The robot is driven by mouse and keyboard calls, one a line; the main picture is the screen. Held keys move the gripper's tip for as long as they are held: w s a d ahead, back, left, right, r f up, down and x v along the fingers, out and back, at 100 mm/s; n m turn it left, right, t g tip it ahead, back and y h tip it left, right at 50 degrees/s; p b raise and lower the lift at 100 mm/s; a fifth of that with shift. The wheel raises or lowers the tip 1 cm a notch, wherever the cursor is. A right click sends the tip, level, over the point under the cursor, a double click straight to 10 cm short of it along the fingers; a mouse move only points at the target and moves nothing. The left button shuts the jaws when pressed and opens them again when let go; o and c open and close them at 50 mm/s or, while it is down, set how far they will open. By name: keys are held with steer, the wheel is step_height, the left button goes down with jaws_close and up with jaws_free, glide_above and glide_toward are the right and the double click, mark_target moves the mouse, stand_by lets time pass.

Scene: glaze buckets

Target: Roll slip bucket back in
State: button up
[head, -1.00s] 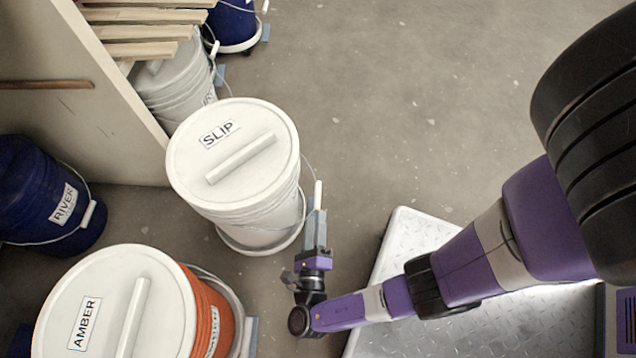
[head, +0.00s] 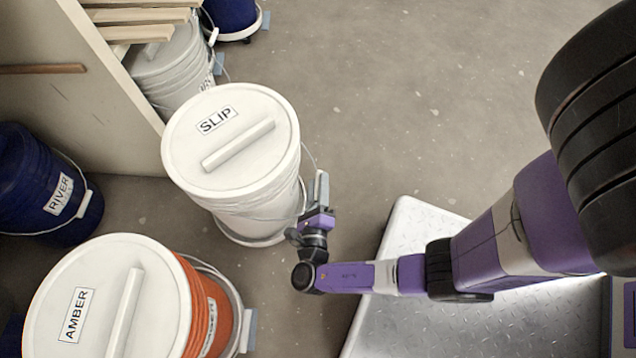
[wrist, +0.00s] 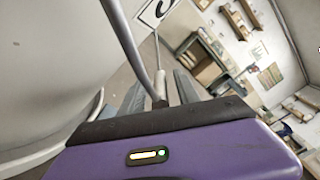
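The white slip bucket (head: 250,205), with its lid labelled SLIP, stands upright on a low round base (head: 235,235) on the floor, left of centre in the head view. Its wire bail hangs on the right side, with a pale grip on it. My gripper (head: 320,186) is beside the bucket at this grip. In the wrist view, the pale grip (wrist: 160,86) lies between the two grey fingers of my gripper (wrist: 159,92), with narrow gaps on both sides. The fingers look open around it. The bucket wall (wrist: 45,70) fills the left side there.
An orange bucket labelled AMBER (head: 200,310) stands at front left. A blue RIVER bucket (head: 35,190) is at far left. A grey bucket (head: 180,75) stands under the slatted shelf (head: 150,32), with a blue bucket (head: 232,18) behind. Open floor (head: 420,110) lies to the right.

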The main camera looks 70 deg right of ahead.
jaws_close()
stand_by(1.3)
